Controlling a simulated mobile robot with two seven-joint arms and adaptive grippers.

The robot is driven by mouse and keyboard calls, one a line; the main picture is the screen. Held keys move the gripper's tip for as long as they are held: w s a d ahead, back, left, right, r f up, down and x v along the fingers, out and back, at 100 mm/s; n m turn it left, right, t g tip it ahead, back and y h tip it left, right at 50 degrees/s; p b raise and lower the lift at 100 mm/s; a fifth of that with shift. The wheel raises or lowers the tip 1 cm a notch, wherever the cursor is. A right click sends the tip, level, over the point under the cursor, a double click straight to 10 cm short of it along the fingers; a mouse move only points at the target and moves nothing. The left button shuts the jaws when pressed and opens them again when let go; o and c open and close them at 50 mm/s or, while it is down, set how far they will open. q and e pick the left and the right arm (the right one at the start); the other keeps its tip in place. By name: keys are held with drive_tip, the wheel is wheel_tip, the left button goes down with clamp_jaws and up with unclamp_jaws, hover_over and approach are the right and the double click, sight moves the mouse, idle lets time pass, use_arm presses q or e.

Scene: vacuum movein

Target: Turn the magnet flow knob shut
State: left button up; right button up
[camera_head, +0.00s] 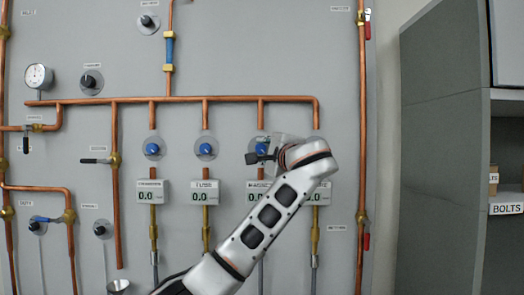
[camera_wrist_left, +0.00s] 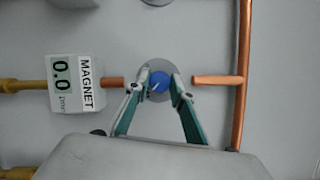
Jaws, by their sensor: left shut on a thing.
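The magnet flow knob (camera_wrist_left: 159,84) is a round blue knob on a grey disc in the wall panel, set in a gap between two copper pipe ends. A magnet display (camera_wrist_left: 62,83) beside it in the left wrist view reads 0.0. My left gripper (camera_wrist_left: 161,76) has a finger on each side of the knob and is shut on it. In the head view, the left gripper (camera_head: 264,150) reaches the third blue knob of the row and mostly hides it. The right gripper is not in view.
Two similar blue knobs (camera_head: 152,149) (camera_head: 205,149) sit to the left, with displays below them. Copper pipes (camera_head: 180,100) run across the panel. A pressure gauge (camera_head: 39,76) is at the upper left. Grey shelving (camera_head: 440,150) stands at the right. My left arm hides part of the rightmost display.

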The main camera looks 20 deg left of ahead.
use_arm(q)
drive_tip(key=shift+d, duration=0.1)
drive_tip(key=o, duration=1.1)
drive_tip(key=v, duration=1.2)
